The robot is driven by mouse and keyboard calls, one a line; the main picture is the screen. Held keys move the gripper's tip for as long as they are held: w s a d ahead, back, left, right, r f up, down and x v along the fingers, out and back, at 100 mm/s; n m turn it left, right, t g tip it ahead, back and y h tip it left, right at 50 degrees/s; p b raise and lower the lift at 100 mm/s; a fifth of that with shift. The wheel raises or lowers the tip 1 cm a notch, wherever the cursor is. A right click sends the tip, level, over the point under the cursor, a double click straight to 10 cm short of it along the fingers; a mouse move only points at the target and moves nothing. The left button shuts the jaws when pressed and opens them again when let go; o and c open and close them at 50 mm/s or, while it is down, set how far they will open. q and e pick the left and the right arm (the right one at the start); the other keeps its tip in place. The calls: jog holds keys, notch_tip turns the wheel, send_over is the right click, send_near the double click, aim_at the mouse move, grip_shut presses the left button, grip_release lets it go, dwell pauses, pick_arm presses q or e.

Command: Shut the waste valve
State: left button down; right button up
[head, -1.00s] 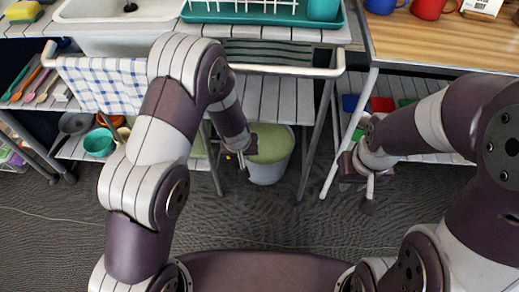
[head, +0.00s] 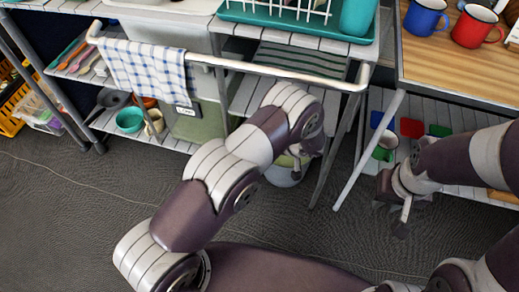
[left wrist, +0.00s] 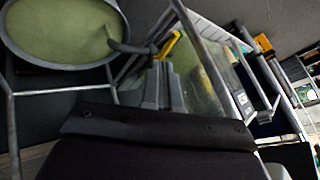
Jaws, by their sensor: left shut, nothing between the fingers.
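A yellow lever (left wrist: 168,46), which looks like the waste valve's handle, shows in the left wrist view beside a dark curved pipe (left wrist: 130,46). I cannot tell from it how far the valve is turned. My left gripper (left wrist: 164,80) has its grey fingers together and empty, their tips just below the lever in that picture; contact is unclear. In the head view my left gripper (head: 297,158) is small and partly behind my arm, above the bucket (head: 283,177), and the valve is hidden. My right gripper (head: 402,218) hangs at the right, away from the valve; its finger gap is unclear.
The bucket with green contents (left wrist: 60,30) is close at the upper left of the left wrist view. A greenish container (head: 200,127) stands under the sink. The rail (head: 240,67) with a checked towel (head: 145,72) and slanted frame legs bound the space. The front floor is clear.

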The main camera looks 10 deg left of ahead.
pick_arm(q)
jog(key=b+x, duration=0.4)
jog(key=x, duration=0.6)
jog(key=shift+s+a+p, duration=0.3)
jog(key=shift+a+p, duration=0.25)
jog(key=shift+a, duration=0.05)
jog(key=shift+s+a+p, duration=0.3)
jog(key=shift+a+p, duration=0.2)
jog(key=shift+a, duration=0.05)
